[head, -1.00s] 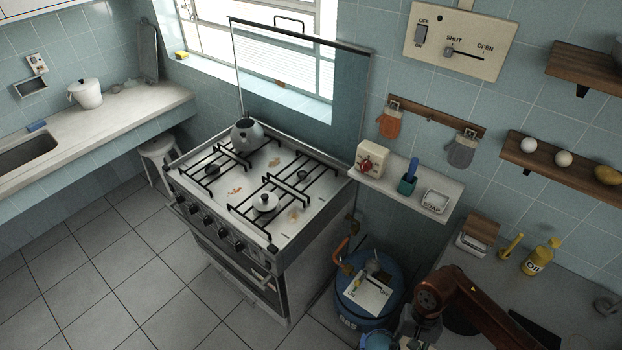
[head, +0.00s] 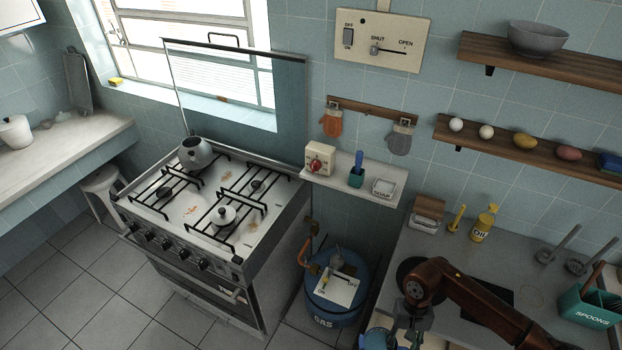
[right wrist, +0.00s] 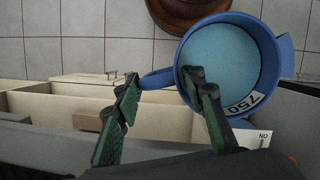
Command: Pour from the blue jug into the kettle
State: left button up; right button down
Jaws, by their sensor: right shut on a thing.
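The blue jug (right wrist: 286,55) is seen from above in the right wrist view, with a "750" label inside its wall and a pale blue interior. Whether that is liquid is unclear. My right gripper (right wrist: 160,82) is shut on the jug's handle, a finger on each side. In the head view this gripper (head: 408,330) is at the bottom edge, by the right counter, and the jug is barely visible there. The grey kettle (head: 196,154) stands on the back left of the stove, far from the gripper. My left gripper is out of view.
A blue gas cylinder (head: 336,300) stands between stove and counter. A shelf (head: 350,185) with a timer and soap juts out above it. An oil bottle (head: 483,224) and spoon holder (head: 592,304) stand on the right counter.

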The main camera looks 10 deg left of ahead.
aim_at(203, 154)
jog(key=u, duration=0.4)
jog(key=k, duration=1)
jog(key=u, duration=1.35)
jog(key=i, duration=0.65)
jog(key=u, duration=0.85)
jog(key=i, duration=2.5)
jog(key=z, duration=1.05)
jog(key=i, duration=0.4)
jog(key=z, duration=0.9)
jog(key=i, duration=0.4)
jog(key=z, duration=0.35)
